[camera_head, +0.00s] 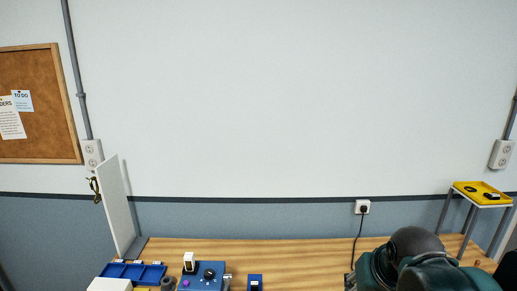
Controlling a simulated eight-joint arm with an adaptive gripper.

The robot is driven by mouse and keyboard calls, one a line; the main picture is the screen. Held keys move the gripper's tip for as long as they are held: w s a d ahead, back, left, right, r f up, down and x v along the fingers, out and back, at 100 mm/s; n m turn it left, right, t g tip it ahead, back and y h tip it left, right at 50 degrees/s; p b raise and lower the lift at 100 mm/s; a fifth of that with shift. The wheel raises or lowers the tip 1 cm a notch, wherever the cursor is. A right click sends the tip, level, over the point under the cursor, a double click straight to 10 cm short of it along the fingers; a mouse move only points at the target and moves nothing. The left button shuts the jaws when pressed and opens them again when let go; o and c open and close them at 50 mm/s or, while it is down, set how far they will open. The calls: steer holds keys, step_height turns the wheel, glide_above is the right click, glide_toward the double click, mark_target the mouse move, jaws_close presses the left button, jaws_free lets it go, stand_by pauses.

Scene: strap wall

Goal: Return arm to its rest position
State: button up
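Part of my arm (415,262) shows at the bottom right as dark and green rounded links, in front of the wooden table. My gripper is not visible in this view, so I cannot see whether it holds anything.
The wooden table (300,249) runs along the bottom. An upright white panel (115,207) stands left. A yellow-topped stand (482,193) is right.

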steer(key=s+a+n+t, duration=0.1)
steer(key=s+a, duration=0.3)
steer(key=shift+s+a+f+n+t+y, duration=0.2)
steer(key=shift+s+a+n+t+y, duration=0.1)
steer(key=shift+s+t, duration=0.1)
stand_by(1.3)
